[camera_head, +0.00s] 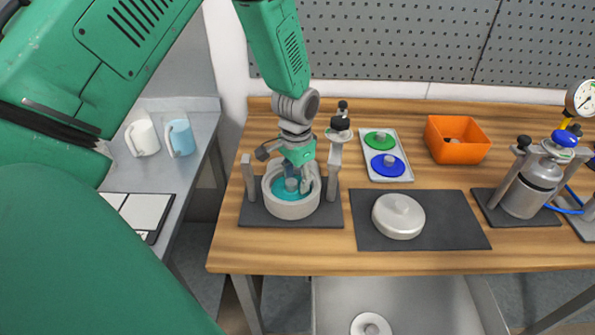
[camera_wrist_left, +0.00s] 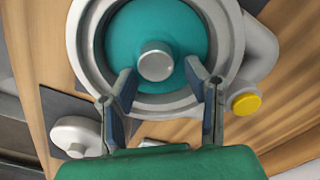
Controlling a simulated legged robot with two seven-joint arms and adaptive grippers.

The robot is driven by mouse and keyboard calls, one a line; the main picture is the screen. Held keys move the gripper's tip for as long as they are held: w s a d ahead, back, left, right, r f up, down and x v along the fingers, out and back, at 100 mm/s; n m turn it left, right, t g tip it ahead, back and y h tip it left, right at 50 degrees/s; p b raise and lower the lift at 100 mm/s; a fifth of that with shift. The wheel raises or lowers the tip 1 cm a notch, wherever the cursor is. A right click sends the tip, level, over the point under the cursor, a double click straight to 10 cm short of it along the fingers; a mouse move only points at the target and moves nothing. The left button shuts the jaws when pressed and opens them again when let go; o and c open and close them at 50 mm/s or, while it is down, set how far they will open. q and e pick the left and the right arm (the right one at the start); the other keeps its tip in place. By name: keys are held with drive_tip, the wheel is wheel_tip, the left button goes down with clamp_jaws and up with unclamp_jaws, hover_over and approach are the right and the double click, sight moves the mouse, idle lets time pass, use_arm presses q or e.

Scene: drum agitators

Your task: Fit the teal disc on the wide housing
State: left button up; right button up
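The wide housing (camera_head: 291,209) is a light grey round ring on a dark mat, between upright posts. The teal disc (camera_head: 283,193) lies inside its rim, and its grey knob (camera_wrist_left: 156,61) stands up from the centre. In the left wrist view the teal disc (camera_wrist_left: 125,40) sits within the housing's rim (camera_wrist_left: 84,50), with an even-looking gap where visible. I cannot tell whether it is fully down. My left gripper (camera_head: 302,181) is over the housing, its fingers spread apart on either side of the knob, not closed on it. My right gripper is not in view.
A grey lid (camera_head: 399,215) lies on the mat to the right. A tray (camera_head: 373,139) holds a green disc and a blue disc. Behind are an orange bin (camera_head: 457,139) and, further right, a metal canister (camera_head: 533,188). Posts (camera_head: 246,177) flank the housing closely.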

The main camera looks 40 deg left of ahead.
use_arm(q)
drive_tip(key=shift+r, duration=0.4)
wheel_tip(320, 180, up, 11)
idle(0.4)
drive_tip(key=shift+f, duration=0.1)
idle(0.4)
